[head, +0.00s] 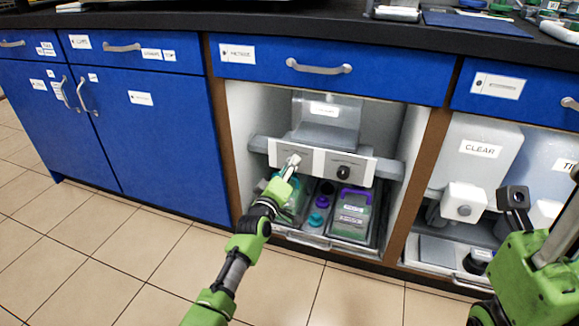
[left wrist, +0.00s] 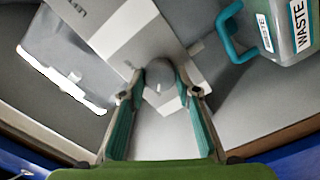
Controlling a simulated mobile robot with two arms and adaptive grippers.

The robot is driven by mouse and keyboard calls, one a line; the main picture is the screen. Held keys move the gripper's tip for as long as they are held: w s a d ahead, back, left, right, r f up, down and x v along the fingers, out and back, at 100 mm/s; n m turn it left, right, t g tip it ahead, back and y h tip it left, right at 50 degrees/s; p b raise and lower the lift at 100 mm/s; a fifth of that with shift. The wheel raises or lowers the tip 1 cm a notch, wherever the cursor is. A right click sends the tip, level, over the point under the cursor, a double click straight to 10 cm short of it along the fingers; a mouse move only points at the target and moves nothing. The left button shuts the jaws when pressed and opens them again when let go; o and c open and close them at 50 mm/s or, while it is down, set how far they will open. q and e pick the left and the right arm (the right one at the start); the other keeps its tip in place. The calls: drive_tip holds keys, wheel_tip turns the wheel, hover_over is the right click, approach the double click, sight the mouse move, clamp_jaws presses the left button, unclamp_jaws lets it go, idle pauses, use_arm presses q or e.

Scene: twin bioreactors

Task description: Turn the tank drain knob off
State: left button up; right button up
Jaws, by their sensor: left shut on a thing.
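The grey knob (left wrist: 160,76) sits on a white panel (left wrist: 120,32) and lies between the fingertips of my left gripper (left wrist: 159,92) in the left wrist view. The fingers are shut on its sides. In the head view my left gripper (head: 291,165) reaches the left half of the white panel (head: 318,160) under a clear tank (head: 326,120) and covers most of that knob. A black knob (head: 344,172) on the panel's right half is free. My right arm (head: 525,270) is at the right edge; its finger state is unclear.
Below the panel, a tray holds a green container with a purple handle (head: 350,215) and small capped bottles. A waste container with a teal handle (left wrist: 290,32) is close to my left gripper. A tank labelled CLEAR (head: 478,150) stands in the right bay. The floor (head: 110,245) is clear.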

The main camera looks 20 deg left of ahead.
idle(0.3)
use_arm(q)
drive_tip(key=o, duration=1.1)
drive_tip(key=s, duration=1.2)
drive_tip(key=shift+a, duration=0.25)
